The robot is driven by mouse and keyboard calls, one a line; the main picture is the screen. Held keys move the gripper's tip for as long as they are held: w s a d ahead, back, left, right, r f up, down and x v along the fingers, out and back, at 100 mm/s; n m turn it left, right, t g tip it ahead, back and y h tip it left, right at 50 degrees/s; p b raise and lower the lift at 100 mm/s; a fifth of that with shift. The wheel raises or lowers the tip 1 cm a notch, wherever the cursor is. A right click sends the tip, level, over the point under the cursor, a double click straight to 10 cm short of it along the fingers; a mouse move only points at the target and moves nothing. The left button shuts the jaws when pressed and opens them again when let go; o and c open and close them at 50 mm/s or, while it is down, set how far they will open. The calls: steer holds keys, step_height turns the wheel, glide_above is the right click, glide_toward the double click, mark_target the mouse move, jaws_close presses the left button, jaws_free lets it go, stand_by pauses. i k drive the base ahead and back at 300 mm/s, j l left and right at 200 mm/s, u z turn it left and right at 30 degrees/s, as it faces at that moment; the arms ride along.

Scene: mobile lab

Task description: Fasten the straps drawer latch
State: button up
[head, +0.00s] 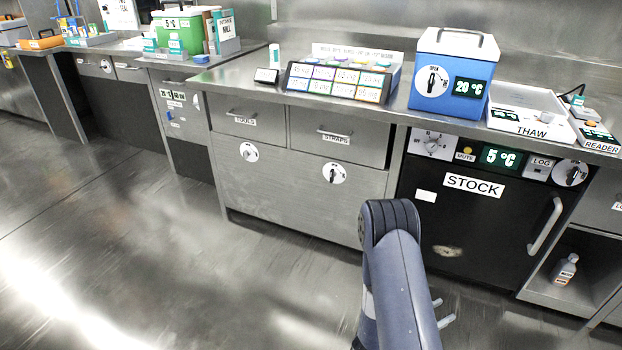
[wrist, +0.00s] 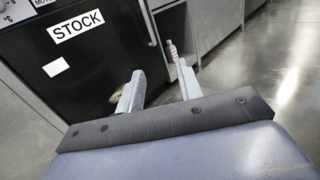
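The straps drawer (head: 337,138) is in the steel counter and looks shut, with a bar handle and a STRAPS label. Its latch (head: 333,173) is a white round plate with a dark knob on the panel below the drawer. The knob looks close to upright; its setting is too small to read. My gripper (head: 443,311) is low in front of the black STOCK door, right of and below the latch, partly hidden by my arm. In the wrist view my gripper (wrist: 160,85) has its two fingers apart with nothing between them. The latch is not in the wrist view.
The TOOLS drawer (head: 240,122) and its round latch (head: 248,152) are left of the straps drawer. The STOCK fridge (head: 470,215) has a protruding handle (head: 545,226). A bottle (head: 564,270) stands on a low shelf at right. The floor at left is clear.

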mark_target(332, 174)
steer(key=i+l+u, duration=0.1)
steer(key=i+u, duration=0.2)
steer(key=u, duration=0.15)
steer(key=i+l+u, duration=0.2)
steer(key=u, duration=0.25)
steer(key=i+l+u, duration=0.45)
steer(key=i+l, duration=0.2)
steer(key=l, duration=0.15)
steer(key=i+l, duration=0.2)
steer(key=l, duration=0.15)
steer(key=j+u, duration=0.05)
